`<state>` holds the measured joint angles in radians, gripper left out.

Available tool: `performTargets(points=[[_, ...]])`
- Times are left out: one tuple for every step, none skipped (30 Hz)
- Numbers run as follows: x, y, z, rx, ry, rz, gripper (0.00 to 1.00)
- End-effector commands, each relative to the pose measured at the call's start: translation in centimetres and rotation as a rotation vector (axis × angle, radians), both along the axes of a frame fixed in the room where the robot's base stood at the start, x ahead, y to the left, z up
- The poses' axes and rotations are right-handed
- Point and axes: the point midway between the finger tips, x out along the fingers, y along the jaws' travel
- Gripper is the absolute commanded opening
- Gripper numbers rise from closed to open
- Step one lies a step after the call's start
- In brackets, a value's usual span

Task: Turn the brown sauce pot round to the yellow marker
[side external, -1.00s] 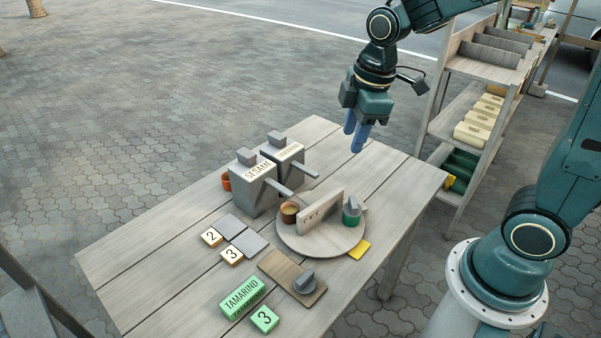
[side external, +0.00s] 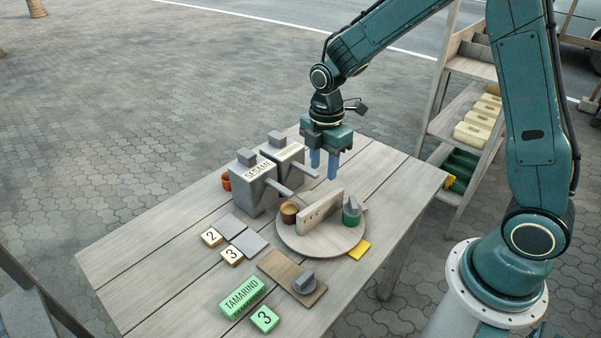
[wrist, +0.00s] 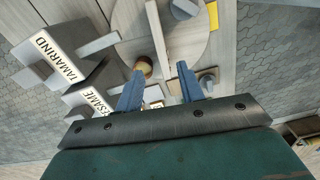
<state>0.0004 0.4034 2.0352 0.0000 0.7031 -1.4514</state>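The brown sauce pot (side external: 289,212) stands on the left part of a round wooden turntable (side external: 326,247), left of an upright board (side external: 320,211) with small holes. In the wrist view the pot (wrist: 144,66) is close to the left fingertip, but whether they touch cannot be told there. The yellow marker (side external: 359,249) lies flat at the turntable's front right edge; it also shows in the wrist view (wrist: 213,16). My gripper (side external: 323,172) points down with blue fingers apart and empty, above the table behind the turntable.
A green pot (side external: 351,220) with a grey top stands right of the board. Two grey dispensers (side external: 257,187) with levers stand left of my gripper. A wooden plate with a grey knob (side external: 304,282) and green blocks (side external: 242,297) lie in front. Shelves stand behind right.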

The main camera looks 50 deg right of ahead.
Motion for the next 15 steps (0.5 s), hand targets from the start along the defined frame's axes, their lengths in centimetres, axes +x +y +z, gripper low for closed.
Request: performTargets(points=[[0.0,0.0,-0.2,0.000,0.001,-0.001,0.38],[0.0,0.0,-0.3,0.000,0.002,-0.001,0.38],[0.0,0.0,-0.5,0.000,0.001,-0.001,0.38],[0.0,0.0,-0.6,0.000,0.001,-0.001,0.38],[0.0,0.0,-0.8,0.000,0.001,-0.001,0.38],[0.0,0.0,-1.1,0.000,0.002,-0.001,0.38],[0.0,0.0,-1.4,0.000,0.003,-0.002,0.38],[0.0,0.0,-1.7,0.000,0.003,-0.002,0.38],[-0.1,0.0,-2.2,0.000,0.003,-0.002,0.38],[-0.1,0.0,-2.5,-0.001,0.004,-0.002,0.38],[-0.1,0.0,-2.9,0.000,0.004,-0.002,0.38],[-0.1,0.0,-3.4,0.000,0.005,-0.002,0.38],[-0.1,0.0,-3.8,0.000,0.005,-0.002,0.38],[-0.1,0.0,-4.2,0.000,0.004,-0.002,0.38],[-0.1,0.0,-4.8,0.000,0.005,-0.002,0.38]])
